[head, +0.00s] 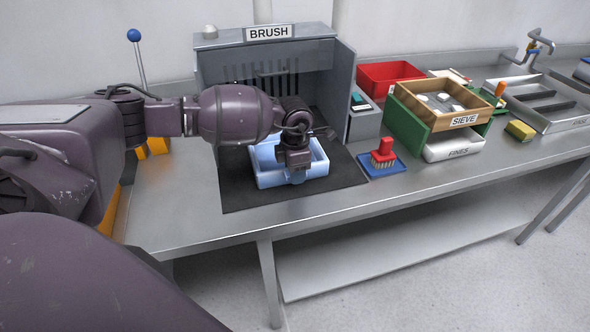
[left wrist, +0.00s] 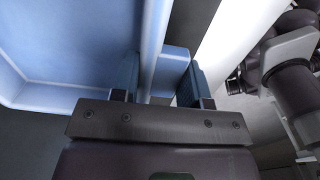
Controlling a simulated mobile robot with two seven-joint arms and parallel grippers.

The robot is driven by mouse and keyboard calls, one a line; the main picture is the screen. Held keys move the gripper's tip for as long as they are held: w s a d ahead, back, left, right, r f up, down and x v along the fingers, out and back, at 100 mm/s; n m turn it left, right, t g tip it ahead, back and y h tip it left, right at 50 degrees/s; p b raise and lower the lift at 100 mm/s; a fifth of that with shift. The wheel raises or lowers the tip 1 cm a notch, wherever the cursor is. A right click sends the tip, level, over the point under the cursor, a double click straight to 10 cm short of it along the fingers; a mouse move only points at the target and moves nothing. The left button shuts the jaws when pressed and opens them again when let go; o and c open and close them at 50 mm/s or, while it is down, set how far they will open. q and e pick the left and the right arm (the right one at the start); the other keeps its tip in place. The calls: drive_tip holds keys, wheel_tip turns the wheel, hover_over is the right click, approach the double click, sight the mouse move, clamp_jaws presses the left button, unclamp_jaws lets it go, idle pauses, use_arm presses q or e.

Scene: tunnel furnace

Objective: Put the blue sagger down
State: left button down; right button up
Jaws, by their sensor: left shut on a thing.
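The blue sagger (head: 265,179) is a light blue open tray. In the head view it sits over the dark mat (head: 240,196) in front of the BRUSH booth. My left gripper (head: 295,172) is at its near side, with the arm reaching over from the left. In the left wrist view, the two fingers (left wrist: 160,82) are on either side of the wall of the sagger (left wrist: 60,45), shut on it. The sagger looks level. Whether its underside touches the mat cannot be told. My right gripper is not seen in the head view.
The grey BRUSH booth (head: 218,68) stands behind the mat. To the right are a red brush on a blue base (head: 383,155), a wooden sieve (head: 440,123), a white fines tray (head: 455,147), a red bin (head: 390,75) and a yellow sponge (head: 520,130). The front edge of the table is clear.

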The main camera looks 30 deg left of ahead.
use_arm(q)
drive_tip(key=c, duration=0.6)
unclamp_jaws()
drive_tip(key=shift+r, duration=0.1)
